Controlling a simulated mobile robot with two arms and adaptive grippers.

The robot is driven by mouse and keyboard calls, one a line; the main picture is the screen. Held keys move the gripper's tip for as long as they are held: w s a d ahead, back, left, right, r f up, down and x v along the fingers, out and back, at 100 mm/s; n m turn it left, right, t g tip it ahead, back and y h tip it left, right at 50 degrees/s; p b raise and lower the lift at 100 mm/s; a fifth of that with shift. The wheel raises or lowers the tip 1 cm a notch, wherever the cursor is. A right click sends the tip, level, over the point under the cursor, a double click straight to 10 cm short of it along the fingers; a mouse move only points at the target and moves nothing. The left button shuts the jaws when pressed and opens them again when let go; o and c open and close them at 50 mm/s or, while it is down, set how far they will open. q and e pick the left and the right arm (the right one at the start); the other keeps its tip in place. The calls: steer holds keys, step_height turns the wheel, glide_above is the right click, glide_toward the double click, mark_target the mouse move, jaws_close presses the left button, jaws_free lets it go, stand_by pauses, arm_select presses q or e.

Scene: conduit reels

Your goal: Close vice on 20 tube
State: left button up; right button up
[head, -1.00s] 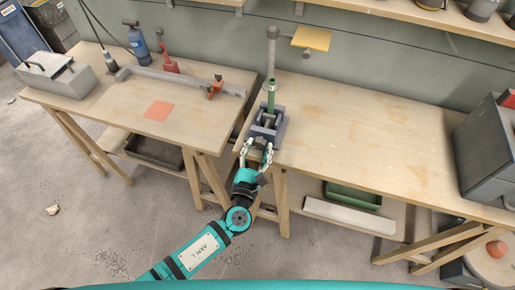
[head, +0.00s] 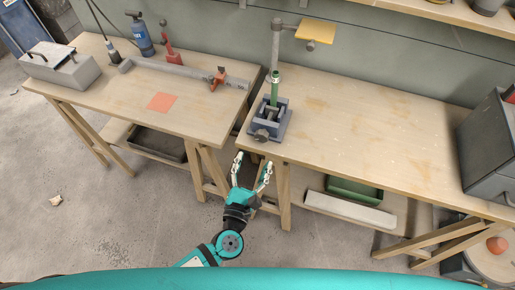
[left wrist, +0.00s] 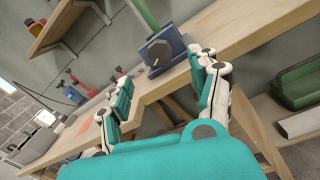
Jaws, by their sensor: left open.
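The vice (head: 270,119) is a blue-grey block at the left front corner of the right-hand workbench, with a dark handle knob (head: 262,135) on its front. A green tube (head: 274,92) stands upright in it; I cannot tell how tightly the jaws hold it. My left gripper (head: 254,163) is open and empty, in front of and below the bench edge, apart from the vice. In the left wrist view, the vice (left wrist: 168,52) with its dark knob shows beyond and between my open fingers (left wrist: 160,92), and the green tube (left wrist: 146,15) rises from it. My right gripper is not in view.
A post with a yellow plate (head: 315,31) stands behind the vice. A grey cabinet (head: 488,150) is at right.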

arm_select(q)
steer(key=v, duration=0.4)
stand_by(0.5)
steer(key=s+a+f+n+g+y, duration=0.25)
steer(key=a+f+n, duration=0.3)
steer(key=f, duration=0.45)
steer(key=s+a+f+n+g+y, duration=0.1)
steer(key=s+a+f+n+g, duration=0.25)
steer(key=f+n, duration=0.45)
steer(key=s+a+f+n+g+y, duration=0.2)
steer(key=a+f+n+g, duration=0.3)
steer(key=f, duration=0.7)
steer(key=s+a+f+n+g, duration=0.2)
steer(key=s+f+n, duration=0.2)
steer(key=s+n, duration=0.3)
steer(key=s+a+f+n+g, duration=0.1)
steer(key=s+a+f+n, duration=0.1)
steer(key=s+f+n, duration=0.3)
steer(key=s+a+f+n+g+h, duration=0.1)
steer(key=s+f+n, duration=0.3)
steer(key=s+n, duration=0.5)
steer(key=s+a+g, duration=0.1)
steer(key=s, duration=0.2)
steer(key=shift+s+a+f+g, duration=0.2)
steer(key=shift+s+g, duration=0.1)
steer(key=shift+s, duration=0.05)
steer(key=shift+n, duration=0.25)
